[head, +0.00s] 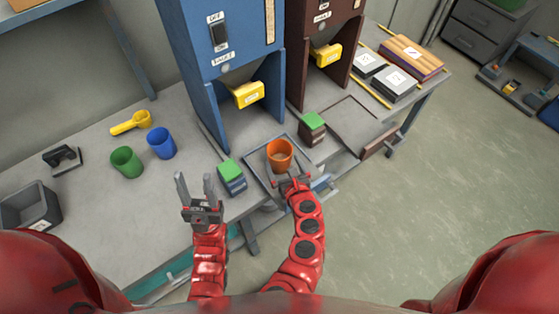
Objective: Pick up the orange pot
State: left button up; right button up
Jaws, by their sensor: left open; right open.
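The orange pot (280,156) stands upright on a grey tray (256,167) in front of the blue machine, near the table's front edge. My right gripper (288,176) is open just in front of the pot, on the near side, with its fingers pointing toward it. I cannot tell whether the fingers touch the pot. My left gripper (196,184) is open and empty, fingers pointing up, left of the pot near the table's front edge.
A block with a green top (231,178) stands left of the tray, another (312,127) to its right. The blue machine (228,65) and brown machine (318,50) rise behind. A green cup (126,162), blue cup (161,143) and yellow scoop (132,122) are further left.

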aim_at(277, 150)
jog(key=shift+x, duration=4.15)
jog(key=shift+d+f, duration=0.15)
jog(key=c, duration=1.3)
